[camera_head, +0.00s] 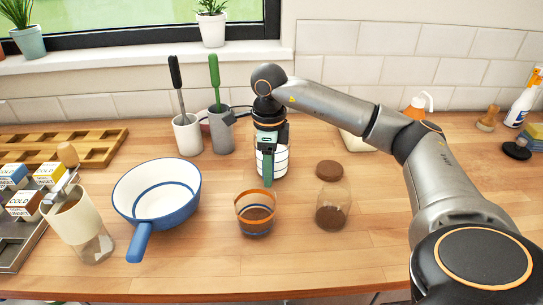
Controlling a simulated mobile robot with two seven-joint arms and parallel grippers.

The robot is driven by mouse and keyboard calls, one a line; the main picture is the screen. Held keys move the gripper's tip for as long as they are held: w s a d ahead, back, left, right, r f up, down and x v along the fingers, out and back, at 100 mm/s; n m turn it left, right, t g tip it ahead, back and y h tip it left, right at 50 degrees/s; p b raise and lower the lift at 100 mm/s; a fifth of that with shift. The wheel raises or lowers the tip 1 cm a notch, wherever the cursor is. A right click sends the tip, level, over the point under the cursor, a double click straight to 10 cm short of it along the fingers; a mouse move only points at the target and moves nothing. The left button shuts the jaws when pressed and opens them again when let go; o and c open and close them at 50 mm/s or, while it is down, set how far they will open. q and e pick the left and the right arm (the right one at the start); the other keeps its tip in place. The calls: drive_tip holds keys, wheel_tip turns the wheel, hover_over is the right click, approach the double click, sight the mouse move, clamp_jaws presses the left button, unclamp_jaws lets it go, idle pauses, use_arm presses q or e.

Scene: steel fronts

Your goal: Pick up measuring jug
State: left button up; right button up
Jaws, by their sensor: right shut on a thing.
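The measuring jug (281,161) appears to be the pale, banded vessel with a green upright handle at the middle of the counter. It stands upright, behind the orange-rimmed glass. My right gripper (268,148) reaches down over it from above and is shut on it, at the green handle side. The gripper and wrist hide the jug's top. Whether its base touches the counter is hard to tell. My left gripper is not in view.
An orange-rimmed glass (256,222) and a brown-lidded jar (332,206) stand in front. A blue-white pan (157,196) lies left, its handle toward me. Two utensil holders (187,137) (220,134) stand behind left. The counter right of the jar is fairly clear.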

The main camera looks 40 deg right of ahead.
clamp_jaws()
drive_tip(key=shift+r, duration=0.25)
idle(0.4)
